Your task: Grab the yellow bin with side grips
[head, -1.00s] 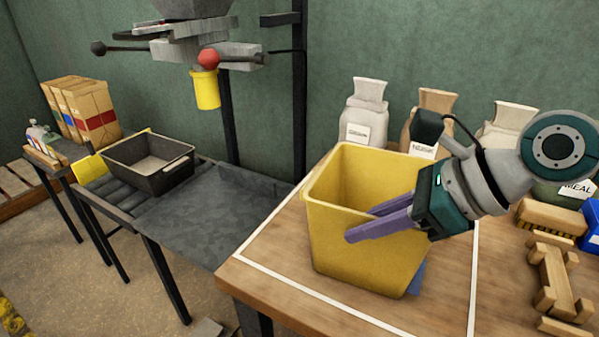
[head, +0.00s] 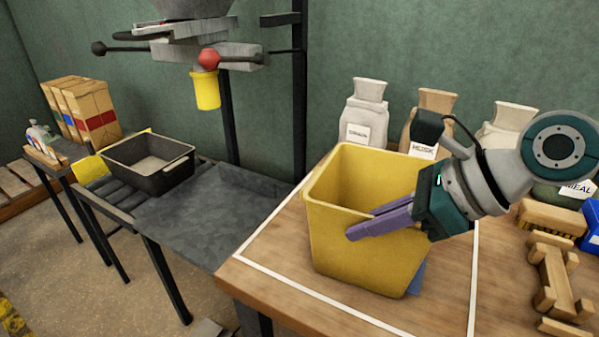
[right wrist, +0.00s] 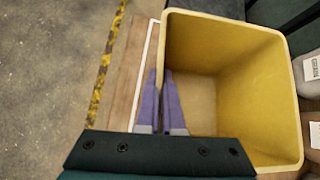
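The yellow bin (head: 355,245) stands upright and open-topped on the wooden table, inside a white outline. It looks empty. My right gripper (head: 362,222) reaches in from the right at the bin's near rim. One purple finger lies outside the near wall and the other inside it. In the right wrist view, the bin (right wrist: 258,95) fills the right half. The gripper's fingers (right wrist: 161,78) are close together there, with the bin's wall between them, so it looks shut on that wall. My left gripper is in neither view.
Several labelled sacks (head: 365,115) stand behind the bin. A brush (head: 550,218) and a wooden rack (head: 552,275) lie to its right. A black tray (head: 148,165) sits on the roller stand at left, beside a grey metal surface (head: 215,215).

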